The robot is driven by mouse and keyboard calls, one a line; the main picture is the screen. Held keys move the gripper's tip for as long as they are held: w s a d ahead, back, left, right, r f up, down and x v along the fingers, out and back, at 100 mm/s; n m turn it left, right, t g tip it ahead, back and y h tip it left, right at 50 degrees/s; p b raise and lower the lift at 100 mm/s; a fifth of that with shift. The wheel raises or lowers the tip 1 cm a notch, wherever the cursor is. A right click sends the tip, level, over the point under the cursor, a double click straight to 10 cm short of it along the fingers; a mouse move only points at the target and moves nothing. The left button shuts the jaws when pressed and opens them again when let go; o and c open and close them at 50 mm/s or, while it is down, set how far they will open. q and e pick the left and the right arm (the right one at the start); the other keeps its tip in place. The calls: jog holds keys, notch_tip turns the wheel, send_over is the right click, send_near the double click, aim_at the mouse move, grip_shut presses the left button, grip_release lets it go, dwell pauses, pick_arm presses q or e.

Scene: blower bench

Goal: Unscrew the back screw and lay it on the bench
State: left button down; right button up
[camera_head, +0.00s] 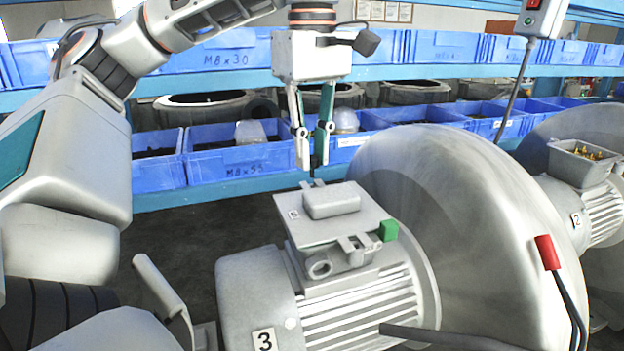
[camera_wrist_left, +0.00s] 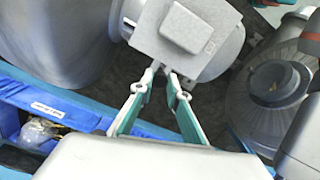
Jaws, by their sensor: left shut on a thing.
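Motor 3 (camera_head: 345,310) has a grey terminal box with a flat lid plate (camera_head: 300,228) on top; the lid plate also shows in the wrist view (camera_wrist_left: 205,62). My left gripper (camera_head: 313,164) points down over the lid's back edge. In the wrist view its fingertips (camera_wrist_left: 162,70) come together at the plate's near edge. It is shut on the back screw, which is mostly hidden between the fingertips; a small dark bit (camera_head: 317,182) shows below them. I cannot tell whether the screw still touches the lid. My right gripper is not in view.
A large grey blower housing (camera_head: 450,190) stands right of the motor. A green block (camera_head: 388,231) sits at the lid's right corner. Blue bins (camera_head: 240,160) line the shelf behind. A red clamp (camera_head: 547,252) with black cables hangs at right. Motor 2 (camera_head: 600,210) is farther right.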

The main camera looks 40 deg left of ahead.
pick_arm(q)
jog(key=shift+r, duration=1.25)
